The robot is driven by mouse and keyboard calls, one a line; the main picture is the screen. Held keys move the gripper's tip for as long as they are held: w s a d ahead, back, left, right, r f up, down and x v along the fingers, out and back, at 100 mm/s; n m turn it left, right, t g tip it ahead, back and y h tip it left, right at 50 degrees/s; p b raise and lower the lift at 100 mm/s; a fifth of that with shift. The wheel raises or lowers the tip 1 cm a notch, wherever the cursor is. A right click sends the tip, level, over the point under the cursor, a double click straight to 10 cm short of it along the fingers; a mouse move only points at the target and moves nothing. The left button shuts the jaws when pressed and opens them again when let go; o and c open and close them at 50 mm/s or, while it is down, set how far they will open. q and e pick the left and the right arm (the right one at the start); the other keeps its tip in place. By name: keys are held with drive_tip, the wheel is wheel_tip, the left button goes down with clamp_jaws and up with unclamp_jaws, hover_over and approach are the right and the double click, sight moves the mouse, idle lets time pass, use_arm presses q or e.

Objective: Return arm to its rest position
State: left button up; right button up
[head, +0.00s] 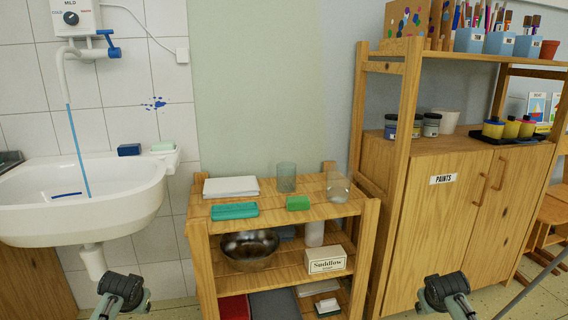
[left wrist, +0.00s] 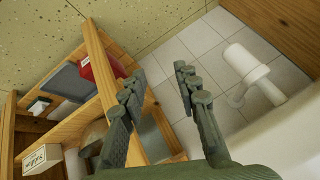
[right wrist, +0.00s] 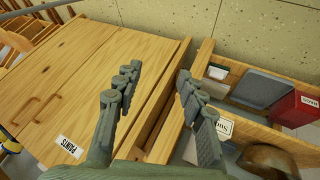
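My left arm shows at the bottom left of the head view, below the sink. In the left wrist view my left gripper (left wrist: 158,90) is open, its fingers apart with nothing between them. My right arm shows at the bottom right of the head view, in front of the paints cabinet. In the right wrist view my right gripper (right wrist: 157,85) is open and empty, above the gap between the cabinet and the shelf. Neither gripper touches anything that I can see.
A white sink (head: 80,222) is at left. The paints cabinet (head: 431,215) stands at right. Running water (head: 78,150) falls into the sink.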

use_arm(q)
drive_tip(key=s+d+f+g, duration=0.1)
drive_tip(key=s+d+f, duration=0.2)
drive_tip(key=s, duration=0.8)
drive_tip(key=s+d+f+g+h, duration=0.1)
drive_tip(key=s+d+f, duration=0.3)
drive_tip(key=s, duration=0.7)
drive_tip(key=s+d+f+g+h, duration=0.1)
drive_tip(key=s+d+f, duration=0.3)
drive_tip(key=s, duration=0.7)
wheel_tip(320, 180, down, 3)
drive_tip(key=shift+s+r+m, duration=0.1)
drive_tip(key=shift+s+m, duration=0.2)
drive_tip(key=shift+m, duration=0.1)
use_arm(e)
drive_tip(key=s+a+f+g, duration=0.1)
drive_tip(key=s+a+f, duration=0.2)
drive_tip(key=s, duration=0.8)
drive_tip(key=s+a+f+g+y, duration=0.1)
drive_tip(key=s+a+f, duration=0.3)
drive_tip(key=s, duration=0.7)
drive_tip(key=s+a+f+g+y, duration=0.1)
drive_tip(key=s+a+f, duration=0.3)
drive_tip(key=s, duration=0.7)
wheel_tip(320, 180, down, 3)
drive_tip(key=shift+s+r+n, duration=0.1)
drive_tip(key=shift+s+n, duration=0.2)
drive_tip(key=shift+n, duration=0.1)
use_arm(q)
drive_tip(key=shift+d, duration=0.1)
